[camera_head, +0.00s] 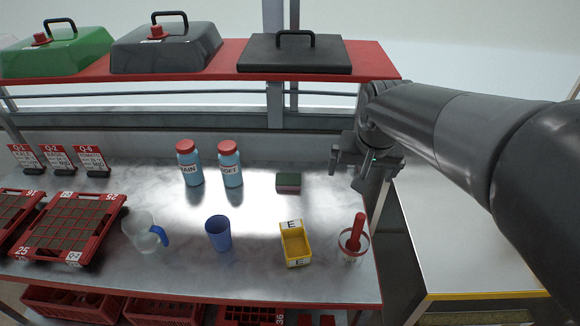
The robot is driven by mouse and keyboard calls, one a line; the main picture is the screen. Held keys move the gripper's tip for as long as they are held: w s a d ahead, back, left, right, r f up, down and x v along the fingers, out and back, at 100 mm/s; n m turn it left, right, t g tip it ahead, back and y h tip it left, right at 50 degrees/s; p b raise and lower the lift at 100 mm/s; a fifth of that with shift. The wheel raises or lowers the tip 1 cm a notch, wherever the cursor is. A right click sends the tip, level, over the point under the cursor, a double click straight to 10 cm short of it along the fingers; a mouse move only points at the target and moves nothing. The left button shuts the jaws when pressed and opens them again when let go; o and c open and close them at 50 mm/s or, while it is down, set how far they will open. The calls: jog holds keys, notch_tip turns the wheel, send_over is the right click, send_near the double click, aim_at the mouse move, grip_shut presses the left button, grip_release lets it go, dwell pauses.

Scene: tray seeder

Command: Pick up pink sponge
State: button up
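The pink sponge (288,188) lies on the metal table, right of the two blue bottles. Its top is dark green and its pink part shows along the lower front side. My gripper (352,180) hangs above the right part of the table, to the right of the sponge and apart from it. Its fingers look spread, with nothing between them.
Bottles (192,168) (231,168) stand left of the sponge. In front are a clear jug (142,232), blue cup (218,234), yellow bin (296,247) and a pot with a red-handled tool (354,240). A red shelf (200,82) overhangs the back.

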jog(key=w+a+f, duration=0.3)
jog(key=w+f, duration=0.3)
jog(key=w, duration=0.5)
jog(key=n+g, duration=0.1)
jog(key=g, duration=0.3)
send_near(288, 183)
notch_tip(288, 183, down, 10)
jog(key=shift+r, duration=0.1)
jog(key=shift+c, duration=0.6)
jog(key=c, duration=0.7)
jog(key=shift+r, duration=0.15)
